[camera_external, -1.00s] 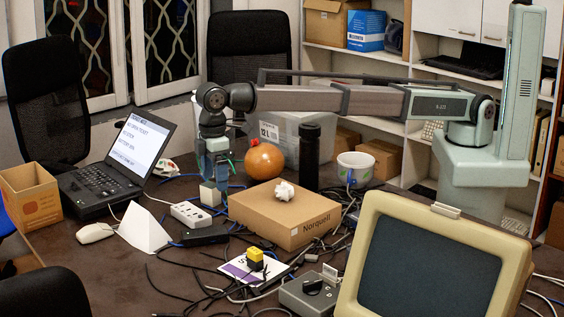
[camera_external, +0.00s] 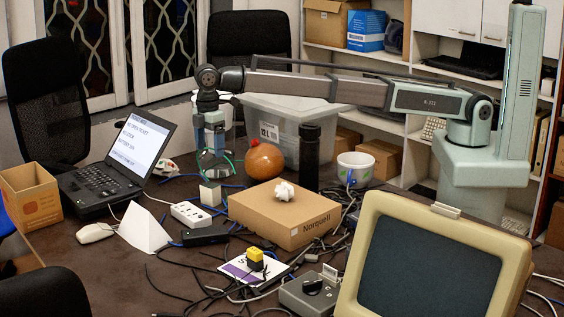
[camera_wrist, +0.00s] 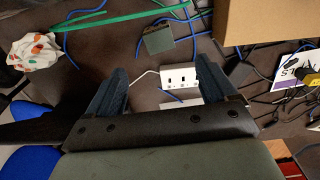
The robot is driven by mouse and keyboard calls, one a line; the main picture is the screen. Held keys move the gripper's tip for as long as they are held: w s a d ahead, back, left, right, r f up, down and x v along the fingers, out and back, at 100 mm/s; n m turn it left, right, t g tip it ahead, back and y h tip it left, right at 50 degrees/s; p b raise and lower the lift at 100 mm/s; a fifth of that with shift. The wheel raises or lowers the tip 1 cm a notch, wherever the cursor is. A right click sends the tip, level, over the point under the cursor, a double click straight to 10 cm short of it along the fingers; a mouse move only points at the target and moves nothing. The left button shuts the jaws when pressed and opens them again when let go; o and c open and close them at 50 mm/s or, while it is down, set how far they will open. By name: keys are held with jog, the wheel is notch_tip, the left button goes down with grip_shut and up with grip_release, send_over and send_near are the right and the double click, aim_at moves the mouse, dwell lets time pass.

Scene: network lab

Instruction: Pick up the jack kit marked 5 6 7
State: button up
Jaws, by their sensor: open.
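I cannot read the marking 5 6 7 on anything, so I cannot tell which thing is the jack kit. My gripper (camera_external: 214,166) hangs over the far left part of the table, left of the orange gourd (camera_external: 265,161). In the wrist view my gripper (camera_wrist: 163,84) has its two blue fingers wide apart with nothing held. A white socket block (camera_wrist: 182,78) appears between and beyond the fingers; it also shows in the external view (camera_external: 190,214). A small grey-green and white box (camera_external: 210,194) stands below my gripper; it shows above the finger gap in the wrist view (camera_wrist: 158,41).
Cables clutter the front middle around a printed card (camera_external: 240,270) with a yellow-black plug (camera_external: 255,258). A laptop (camera_external: 120,170) and white wedge (camera_external: 143,231) are left; a monitor (camera_external: 430,265) is right.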

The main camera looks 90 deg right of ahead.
aim_at(210, 185)
jog(key=shift+n, duration=0.8)
notch_tip(210, 185, down, 8)
jog(key=shift+f, duration=0.25)
jog(key=shift+w+a+f, duration=0.1)
jog(key=shift+w+f, duration=0.05)
jog(key=shift+f, duration=1.2)
jog(key=shift+w+f, duration=0.1)
jog(key=shift+f, duration=1.25)
jog(key=shift+c, duration=0.2)
jog(key=c, duration=1.1)
